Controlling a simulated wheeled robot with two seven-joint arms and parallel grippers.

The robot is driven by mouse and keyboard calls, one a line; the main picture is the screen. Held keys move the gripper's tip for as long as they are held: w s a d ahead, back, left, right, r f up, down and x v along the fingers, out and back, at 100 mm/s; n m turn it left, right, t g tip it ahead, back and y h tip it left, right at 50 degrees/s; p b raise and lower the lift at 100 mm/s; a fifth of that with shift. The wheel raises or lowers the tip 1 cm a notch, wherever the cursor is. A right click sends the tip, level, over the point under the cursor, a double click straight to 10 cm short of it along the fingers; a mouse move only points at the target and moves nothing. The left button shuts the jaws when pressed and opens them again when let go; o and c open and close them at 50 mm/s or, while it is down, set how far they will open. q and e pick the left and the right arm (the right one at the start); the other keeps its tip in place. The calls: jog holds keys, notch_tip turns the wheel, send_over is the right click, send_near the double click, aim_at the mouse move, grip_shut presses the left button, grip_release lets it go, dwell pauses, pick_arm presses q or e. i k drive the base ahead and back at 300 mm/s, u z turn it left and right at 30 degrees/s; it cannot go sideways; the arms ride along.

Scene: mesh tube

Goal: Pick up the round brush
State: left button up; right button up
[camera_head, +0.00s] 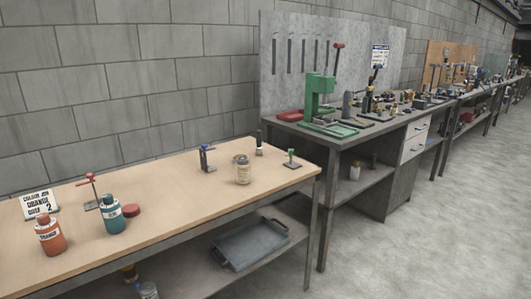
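I cannot pick out a round brush with certainty. A small upright thing with a dark top and pale base (259,143) stands near the back right of the wooden table (175,195); it may be a brush, but it is too small to tell. To its left are a glass jar (243,170) and a small dark stand with a blue top (207,158). Neither of my grippers is in view.
An orange bottle (49,236), a teal bottle (112,214), a red lid (131,210), a red-handled tool (90,190) and a sign (39,205) occupy the table's left. A grey tray (250,243) lies on the shelf below. A cluttered workbench (345,140) adjoins; floor at right is clear.

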aim_at(259, 148)
jog(key=z, duration=0.75)
jog(key=i, duration=0.75)
jog(key=z, duration=0.75)
jog(key=i, duration=0.9)
jog(key=u, duration=0.25)
